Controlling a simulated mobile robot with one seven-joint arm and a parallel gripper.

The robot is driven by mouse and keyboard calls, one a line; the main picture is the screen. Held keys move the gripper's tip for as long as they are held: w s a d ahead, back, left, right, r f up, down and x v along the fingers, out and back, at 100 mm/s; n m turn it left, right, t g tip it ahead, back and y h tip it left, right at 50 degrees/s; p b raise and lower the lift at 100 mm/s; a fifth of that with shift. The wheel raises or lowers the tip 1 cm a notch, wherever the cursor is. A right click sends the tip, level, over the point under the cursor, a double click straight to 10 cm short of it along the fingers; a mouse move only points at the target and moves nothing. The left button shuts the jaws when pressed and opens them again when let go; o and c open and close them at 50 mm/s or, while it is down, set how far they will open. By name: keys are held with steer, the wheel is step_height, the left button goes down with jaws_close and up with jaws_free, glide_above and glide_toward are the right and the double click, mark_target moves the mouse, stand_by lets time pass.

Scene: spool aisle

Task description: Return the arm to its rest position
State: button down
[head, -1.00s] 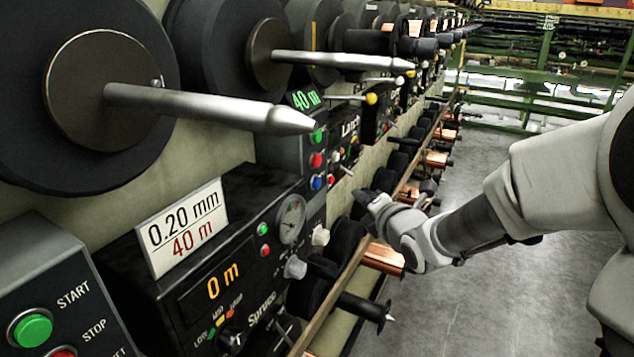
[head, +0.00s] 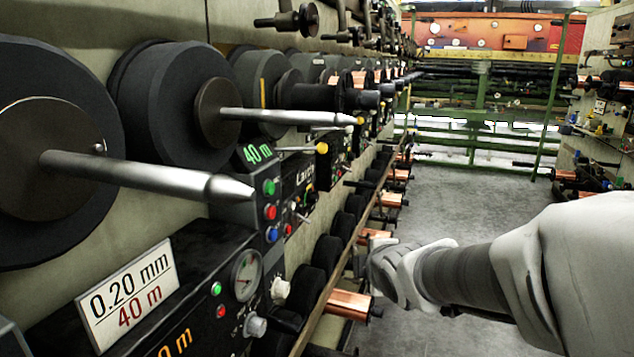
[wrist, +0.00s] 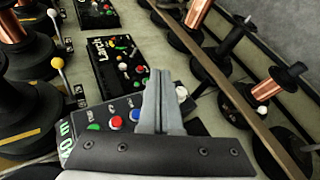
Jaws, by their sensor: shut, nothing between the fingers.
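My arm reaches in from the right edge of the head view, out over the aisle beside the machine row. My gripper (wrist: 158,98) is shut in the wrist view, its two grey fingers together with nothing between them. In that view the fingers overlap a control panel with green, red and blue buttons (wrist: 117,123); whether they touch it cannot be told. In the head view the light grey wrist end shows near the copper spools, and the fingertips are hard to make out.
Machine panels and large black reels (head: 185,95) line the left wall. Metal spindles (head: 150,178) stick out toward the aisle. A rail with copper spools (head: 348,304) runs below. The grey floor (head: 470,205) is clear; another rack (head: 600,125) stands at the right.

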steer(key=s+d+m+g+h, duration=0.1)
steer(key=s+d+m+g, duration=0.2)
steer(key=s+m, duration=0.7)
steer(key=s+d+m+g, duration=0.3)
steer(key=s+m, duration=0.5)
steer(key=s, duration=0.5)
step_height(320, 180, up, 21)
steer(key=p, duration=2.1)
steer(key=shift+s+a, duration=0.25)
steer(key=shift+s, duration=0.1)
